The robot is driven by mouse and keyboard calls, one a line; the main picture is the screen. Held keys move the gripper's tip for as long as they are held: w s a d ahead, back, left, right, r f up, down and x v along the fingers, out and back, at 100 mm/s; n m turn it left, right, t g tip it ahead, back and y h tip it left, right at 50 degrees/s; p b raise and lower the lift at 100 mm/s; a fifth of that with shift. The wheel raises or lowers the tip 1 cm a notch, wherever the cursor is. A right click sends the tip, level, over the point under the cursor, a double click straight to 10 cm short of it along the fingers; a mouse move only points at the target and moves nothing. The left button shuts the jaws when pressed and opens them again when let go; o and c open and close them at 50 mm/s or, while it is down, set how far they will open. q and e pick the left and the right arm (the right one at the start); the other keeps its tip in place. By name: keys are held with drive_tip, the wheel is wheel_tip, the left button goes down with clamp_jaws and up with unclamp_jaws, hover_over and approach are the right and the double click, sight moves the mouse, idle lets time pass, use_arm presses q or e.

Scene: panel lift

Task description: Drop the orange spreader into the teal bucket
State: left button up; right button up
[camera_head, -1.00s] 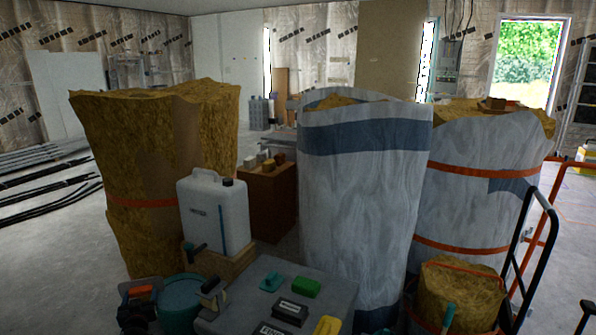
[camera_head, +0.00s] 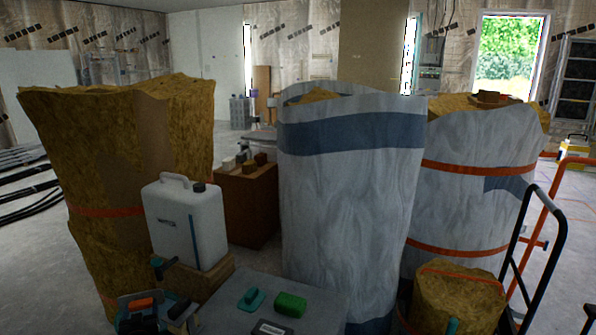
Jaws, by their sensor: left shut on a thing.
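My left gripper (camera_head: 142,308) is at the lower left, dark and small in the picture. It is shut on the orange spreader (camera_head: 139,302), of which a short orange piece shows. The teal bucket (camera_head: 124,301) is right at the gripper, mostly hidden by it, with bits of teal showing around the gripper. The gripper and spreader overlap the bucket in this view; I cannot tell their height over it. My right gripper is not in view.
A grey box top (camera_head: 225,293) beside the bucket carries a teal tool (camera_head: 251,299) and a green block (camera_head: 290,304). A white canister (camera_head: 187,225) stands behind the bucket. Tall insulation rolls (camera_head: 350,200) block the middle, and a hand truck (camera_head: 520,255) stands at the right.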

use_arm(q)
drive_tip(key=shift+f+b, duration=0.5)
drive_tip(key=shift+f, duration=0.45)
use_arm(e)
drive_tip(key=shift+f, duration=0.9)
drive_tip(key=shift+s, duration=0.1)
use_arm(q)
drive_tip(key=o, duration=1.4)
drive_tip(key=shift+s, duration=0.1)
drive_tip(key=v, duration=0.7)
drive_tip(key=shift+s+d, duration=0.1)
drive_tip(key=shift+s, duration=0.25)
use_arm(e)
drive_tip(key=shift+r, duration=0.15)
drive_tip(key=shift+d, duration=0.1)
